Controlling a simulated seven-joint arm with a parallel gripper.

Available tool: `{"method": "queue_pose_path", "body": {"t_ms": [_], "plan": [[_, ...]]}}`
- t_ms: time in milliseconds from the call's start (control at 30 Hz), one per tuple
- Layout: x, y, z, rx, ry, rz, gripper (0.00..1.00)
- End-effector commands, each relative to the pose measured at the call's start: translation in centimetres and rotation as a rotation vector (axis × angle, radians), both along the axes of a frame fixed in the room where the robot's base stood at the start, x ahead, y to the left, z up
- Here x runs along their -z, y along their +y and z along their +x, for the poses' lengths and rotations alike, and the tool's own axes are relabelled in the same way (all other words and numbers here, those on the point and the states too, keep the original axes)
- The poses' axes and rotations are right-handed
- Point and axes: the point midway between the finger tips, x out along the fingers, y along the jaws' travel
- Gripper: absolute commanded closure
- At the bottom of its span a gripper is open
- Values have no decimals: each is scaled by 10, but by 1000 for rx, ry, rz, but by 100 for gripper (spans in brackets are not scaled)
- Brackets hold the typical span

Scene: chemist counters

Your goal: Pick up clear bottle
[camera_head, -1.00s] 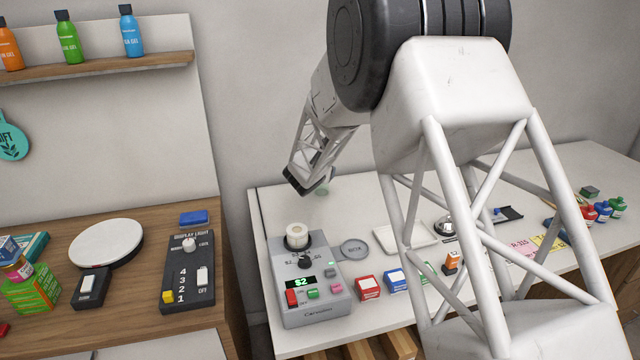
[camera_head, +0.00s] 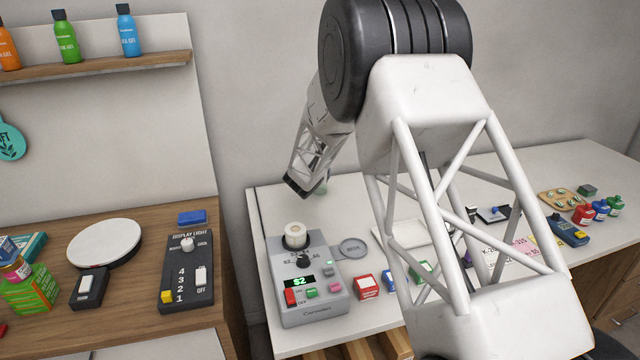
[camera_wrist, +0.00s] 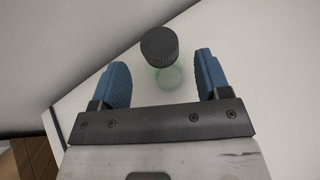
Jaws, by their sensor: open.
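The clear bottle, greenish with a black cap (camera_wrist: 160,46), stands on the white counter in the wrist view. Its see-through body (camera_wrist: 170,76) shows below the cap. My gripper (camera_wrist: 163,75) is open, with one blue finger on each side of the bottle and gaps on both sides. I cannot tell how far down the fingers reach beside it. In the head view the bottle (camera_head: 322,187) is a small greenish patch at the back of the counter, mostly hidden by my gripper (camera_head: 298,186), whose fingers are not clear there.
A grey device with a display (camera_head: 310,285) and a white round top (camera_head: 295,233) stands in front of the bottle. Small red (camera_head: 366,286) and blue boxes are to its right. The wall is close behind. My arm hides part of the counter.

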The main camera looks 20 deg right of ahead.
Motion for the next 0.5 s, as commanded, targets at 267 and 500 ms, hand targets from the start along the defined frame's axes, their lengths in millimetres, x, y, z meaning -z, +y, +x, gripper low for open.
{"method": "queue_pose_path", "body": {"t_ms": [267,500], "plan": [[2,-3,4,0,0,0,30],[2,-3,5,0,0,0,30]]}}
